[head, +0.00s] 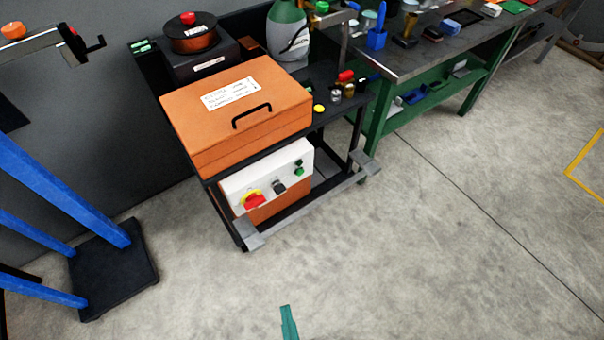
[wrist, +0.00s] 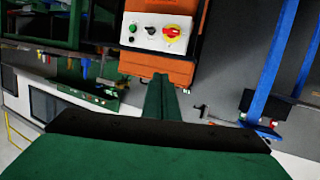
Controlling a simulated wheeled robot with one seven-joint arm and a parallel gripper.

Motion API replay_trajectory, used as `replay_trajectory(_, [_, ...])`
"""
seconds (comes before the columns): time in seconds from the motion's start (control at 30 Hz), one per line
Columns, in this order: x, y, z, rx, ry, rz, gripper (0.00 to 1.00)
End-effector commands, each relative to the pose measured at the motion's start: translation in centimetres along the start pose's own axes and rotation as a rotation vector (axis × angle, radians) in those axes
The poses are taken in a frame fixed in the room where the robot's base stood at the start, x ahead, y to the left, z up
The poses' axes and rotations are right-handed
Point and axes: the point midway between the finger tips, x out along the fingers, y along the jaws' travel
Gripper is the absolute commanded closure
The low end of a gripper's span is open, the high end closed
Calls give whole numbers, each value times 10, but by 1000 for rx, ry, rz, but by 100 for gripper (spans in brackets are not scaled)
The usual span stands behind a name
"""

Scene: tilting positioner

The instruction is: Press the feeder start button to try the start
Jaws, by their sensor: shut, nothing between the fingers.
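A white control panel (head: 230,188) is on the front of the orange box low in the black cart. At its right end are a green button (head: 299,171) and a small dark button (head: 298,162). A black selector switch (head: 279,187) is in the middle, and a red knob on yellow (head: 253,200) is at the left. In the wrist view the panel (wrist: 142,42) appears turned over, with the green button (wrist: 132,28) at its left. My gripper (wrist: 161,78) is shut and empty, apart from the panel. Its green tip (head: 288,312) shows at the bottom of the head view.
A large orange lidded case (head: 240,125) with a black handle sits on the cart. Grey metal feet (head: 250,234) stick out at the cart's front. A blue-legged stand (head: 75,190) on a black base is at the left. The concrete floor before the cart is clear.

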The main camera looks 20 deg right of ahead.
Motion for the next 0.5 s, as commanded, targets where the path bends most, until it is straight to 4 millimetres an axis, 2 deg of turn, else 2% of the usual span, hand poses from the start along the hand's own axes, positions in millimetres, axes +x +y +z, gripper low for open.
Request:
replay_trajectory(0.2, [72, 17, 50, -79, -13, 51, 100])
replay_trajectory(0.37, [132, 37, 79, -136, -33, 95, 100])
replay_trajectory(0.5, [186, 58, 95, -181, -51, 139, 100])
